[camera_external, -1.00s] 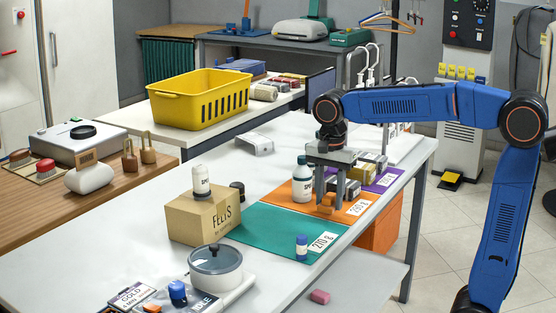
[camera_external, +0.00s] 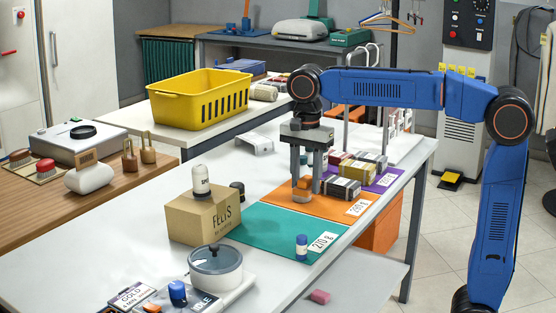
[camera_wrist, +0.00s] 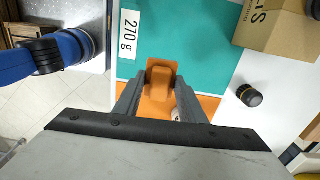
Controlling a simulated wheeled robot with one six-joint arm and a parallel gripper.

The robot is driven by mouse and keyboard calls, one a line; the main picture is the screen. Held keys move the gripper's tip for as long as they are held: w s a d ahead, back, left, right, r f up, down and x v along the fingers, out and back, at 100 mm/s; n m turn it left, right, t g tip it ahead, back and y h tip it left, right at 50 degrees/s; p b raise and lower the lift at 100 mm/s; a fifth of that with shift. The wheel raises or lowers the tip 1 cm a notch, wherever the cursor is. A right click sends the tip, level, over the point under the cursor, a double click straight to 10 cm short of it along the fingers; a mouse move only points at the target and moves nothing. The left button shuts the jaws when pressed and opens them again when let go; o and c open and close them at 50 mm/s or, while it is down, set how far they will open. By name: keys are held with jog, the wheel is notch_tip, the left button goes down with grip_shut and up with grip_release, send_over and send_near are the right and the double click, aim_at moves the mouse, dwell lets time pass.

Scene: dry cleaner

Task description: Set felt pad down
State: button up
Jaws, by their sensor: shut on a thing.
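My gripper (camera_external: 304,186) points down and is shut on a small orange felt pad (camera_wrist: 160,73). In the external view the pad shows small between the fingertips, above the orange mat (camera_external: 345,208). In the wrist view it stands out against the teal mat (camera_wrist: 200,40), near that mat's edge with the orange one. The teal mat (camera_external: 270,232) carries a 270 g label (camera_external: 322,243). A white bottle is mostly hidden behind my fingers in the external view; a pale bit of it (camera_wrist: 176,115) seems to show between them in the wrist view.
The felts box (camera_external: 195,220) with a white bottle on it stands left of the teal mat. A small blue-capped bottle (camera_external: 302,247) stands on the teal mat's front right. Several bundled packs (camera_external: 343,189) lie right of my gripper. The teal mat's middle is clear.

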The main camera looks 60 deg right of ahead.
jog(key=w+a, duration=0.2)
jog(key=a, duration=0.9)
send_near(255, 265)
jog(key=shift+f, duration=3)
jog(key=shift+f, duration=0.15)
jog(key=o, duration=1)
